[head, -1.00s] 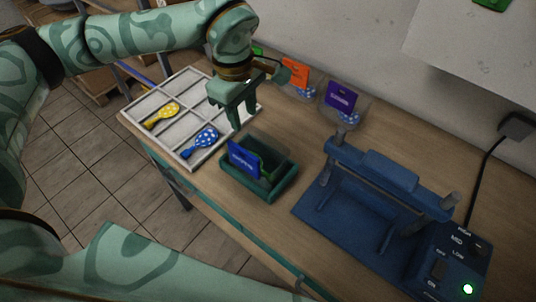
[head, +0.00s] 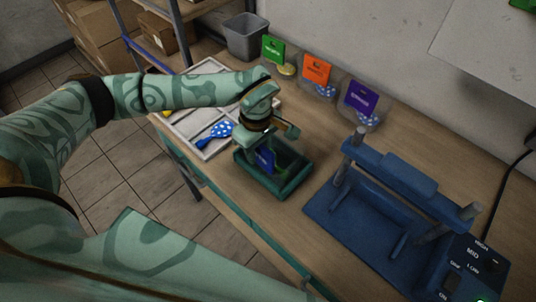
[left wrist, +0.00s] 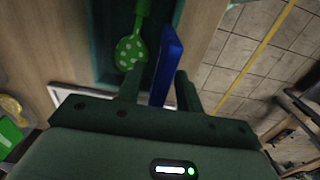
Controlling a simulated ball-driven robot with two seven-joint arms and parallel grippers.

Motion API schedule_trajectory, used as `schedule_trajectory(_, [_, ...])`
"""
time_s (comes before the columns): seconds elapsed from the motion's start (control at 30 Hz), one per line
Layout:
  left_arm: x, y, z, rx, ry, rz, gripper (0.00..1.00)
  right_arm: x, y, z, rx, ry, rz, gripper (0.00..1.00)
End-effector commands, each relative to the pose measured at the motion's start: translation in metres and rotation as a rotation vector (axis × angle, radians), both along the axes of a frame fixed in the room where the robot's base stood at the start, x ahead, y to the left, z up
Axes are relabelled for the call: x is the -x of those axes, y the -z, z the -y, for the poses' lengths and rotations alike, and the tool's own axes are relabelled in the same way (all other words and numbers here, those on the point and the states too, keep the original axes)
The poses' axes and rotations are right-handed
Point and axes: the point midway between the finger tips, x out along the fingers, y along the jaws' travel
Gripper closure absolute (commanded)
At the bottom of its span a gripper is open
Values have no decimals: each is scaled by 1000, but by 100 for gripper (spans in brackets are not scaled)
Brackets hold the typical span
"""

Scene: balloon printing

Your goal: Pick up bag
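A bag with a blue card header (head: 265,160) stands upright in a dark green open tray (head: 285,194) on the table. My left gripper (head: 266,148) is over the tray at the bag and partly hides it. In the left wrist view, the blue card (left wrist: 165,65) appears edge-on between the two fingers of the left gripper (left wrist: 160,88). The fingers are apart, with a clear gap on the card's left side; I cannot tell whether the right finger touches it. A green, white-dotted paddle-shaped item (left wrist: 131,50) lies in the tray beside the card. My right gripper is out of view.
A blue press-like machine (head: 390,190) stands to the right of the tray. Bags with green (head: 273,49), orange (head: 316,69) and purple (head: 361,97) cards stand along the wall. A white divided tray (head: 207,152) with a blue dotted item (head: 216,133) is at the left.

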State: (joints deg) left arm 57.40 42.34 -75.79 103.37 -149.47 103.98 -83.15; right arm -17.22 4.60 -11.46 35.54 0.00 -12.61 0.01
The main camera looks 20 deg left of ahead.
Motion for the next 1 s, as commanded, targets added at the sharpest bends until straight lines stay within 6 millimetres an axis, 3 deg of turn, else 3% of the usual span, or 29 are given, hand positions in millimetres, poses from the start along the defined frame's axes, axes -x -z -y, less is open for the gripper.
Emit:
schedule_trajectory(0.1, [1, 13, 0, 0, -1, -2, 64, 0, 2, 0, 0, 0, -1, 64])
schedule_trajectory(0.33, [0, 14, 0, 0, 0, 0, 64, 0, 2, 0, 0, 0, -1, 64])
schedule_trajectory(0.47, [0, 14, 0, 0, 0, 0, 97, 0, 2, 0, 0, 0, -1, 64])
schedule_trajectory(0.5, [0, 14, 0, 0, 0, 0, 100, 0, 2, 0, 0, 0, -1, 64])
schedule_trajectory(0.83, [0, 13, 0, 0, 0, 0, 100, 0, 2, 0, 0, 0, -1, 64])
schedule_trajectory(1.0, [-1, 1, 0, 0, 0, 3, 100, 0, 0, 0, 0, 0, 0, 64])
